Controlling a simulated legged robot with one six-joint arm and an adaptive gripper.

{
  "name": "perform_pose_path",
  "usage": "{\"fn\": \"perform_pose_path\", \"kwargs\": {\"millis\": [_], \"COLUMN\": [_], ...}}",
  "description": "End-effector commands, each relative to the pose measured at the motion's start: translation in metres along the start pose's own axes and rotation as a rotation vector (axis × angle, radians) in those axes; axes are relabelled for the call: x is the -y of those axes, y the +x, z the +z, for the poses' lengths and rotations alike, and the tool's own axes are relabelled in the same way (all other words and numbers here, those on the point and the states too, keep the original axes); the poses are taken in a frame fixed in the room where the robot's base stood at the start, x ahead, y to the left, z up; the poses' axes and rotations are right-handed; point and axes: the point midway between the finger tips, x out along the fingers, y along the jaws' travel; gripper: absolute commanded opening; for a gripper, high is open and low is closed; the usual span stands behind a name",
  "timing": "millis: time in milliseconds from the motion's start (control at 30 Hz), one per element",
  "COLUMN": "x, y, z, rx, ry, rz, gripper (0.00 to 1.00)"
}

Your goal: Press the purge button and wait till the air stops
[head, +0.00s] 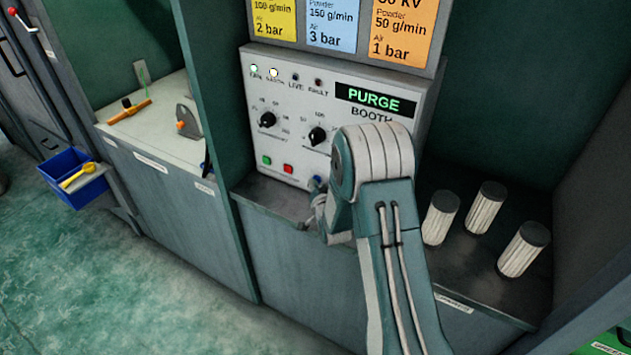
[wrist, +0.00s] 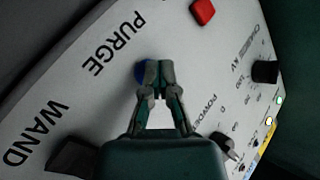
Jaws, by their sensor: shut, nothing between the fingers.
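The control panel (head: 285,100) stands upright in the booth, and its dark display (head: 374,100) reads PURGE in green letters. The blue purge button (head: 316,181) is low on the panel, right of the red button. In the wrist view the blue button (wrist: 141,73) sits by the PURGE label (wrist: 112,43), partly hidden behind my fingertips. My gripper (head: 317,200) is shut and empty, its tips (wrist: 154,70) at the button. I cannot tell whether they touch it or how far it is pressed. Air flow cannot be seen.
Green (head: 266,161) and red (head: 288,169) buttons and two black knobs (head: 267,119) are close by. Several pleated filters (head: 486,208) stand on the shelf to the right. A blue bin (head: 75,178) hangs at left. Two white lamps glow; LIVE and FAULT look dark.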

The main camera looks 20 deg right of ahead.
Motion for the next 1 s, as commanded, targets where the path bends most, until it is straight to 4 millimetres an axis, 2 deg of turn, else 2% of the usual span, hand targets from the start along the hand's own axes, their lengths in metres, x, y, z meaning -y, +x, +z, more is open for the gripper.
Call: {"fn": "perform_pose_path", "kwargs": {"millis": [400,1000], "x": [-0.001,0.008], "y": [0.001,-0.011], "z": [-0.001,0.007], "rx": [-0.001,-0.001], "ry": [0.001,0.0], "rz": [0.001,0.0], "gripper": [0.0,0.0]}}
